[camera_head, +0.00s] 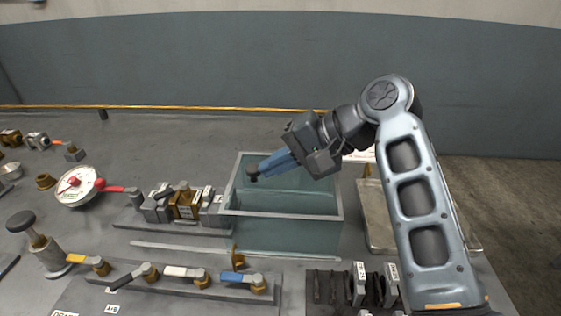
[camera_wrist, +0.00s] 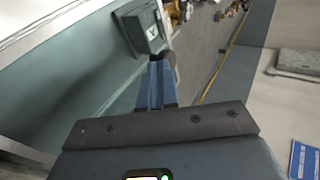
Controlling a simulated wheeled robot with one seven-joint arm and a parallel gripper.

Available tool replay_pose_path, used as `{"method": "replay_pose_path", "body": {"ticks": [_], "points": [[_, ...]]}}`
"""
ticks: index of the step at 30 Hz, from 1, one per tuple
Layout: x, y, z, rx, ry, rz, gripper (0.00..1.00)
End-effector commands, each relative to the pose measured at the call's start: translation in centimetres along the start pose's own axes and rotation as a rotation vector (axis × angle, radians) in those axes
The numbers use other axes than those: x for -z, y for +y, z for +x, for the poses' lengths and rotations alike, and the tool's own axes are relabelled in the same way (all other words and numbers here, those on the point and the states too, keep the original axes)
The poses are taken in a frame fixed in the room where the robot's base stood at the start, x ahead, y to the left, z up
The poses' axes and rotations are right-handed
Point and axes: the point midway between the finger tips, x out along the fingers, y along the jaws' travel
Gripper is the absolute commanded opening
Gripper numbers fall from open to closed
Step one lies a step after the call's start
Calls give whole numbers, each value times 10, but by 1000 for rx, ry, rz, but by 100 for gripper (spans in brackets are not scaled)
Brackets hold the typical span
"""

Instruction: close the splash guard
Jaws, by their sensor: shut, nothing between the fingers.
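The splash guard appears to be the see-through teal box-shaped panels (camera_head: 280,236) in the middle of the bench, with an open top and a pale rim. Teal panel surface (camera_wrist: 60,85) also fills the left of the wrist view. My gripper (camera_head: 258,172) reaches in from the right over the box, its blue fingers together and empty, tips near the upper left part of the rim. A dark round knob-like piece shows at the fingertips; I cannot tell whether it touches them. In the wrist view my gripper (camera_wrist: 160,65) lies beside the panel.
Left of the box stand grey and brass valve blocks (camera_head: 185,204) and a round gauge (camera_head: 76,186). A row of levers (camera_head: 180,275) lies in front. A grey tray (camera_head: 376,215) is at the right. A yellow rail (camera_head: 170,107) runs behind; the bench between is clear.

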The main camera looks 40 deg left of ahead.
Motion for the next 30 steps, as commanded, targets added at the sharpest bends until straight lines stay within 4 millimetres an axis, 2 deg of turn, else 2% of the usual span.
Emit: {"method": "replay_pose_path", "body": {"ticks": [5,18,24,30], "points": [[-7,-26,26,-1,-7,-1,0],[-26,-94,120,-1,-5,-2,0],[-30,-112,146,-1,-3,-1,0],[-32,-119,156,-1,-2,0,0]]}}
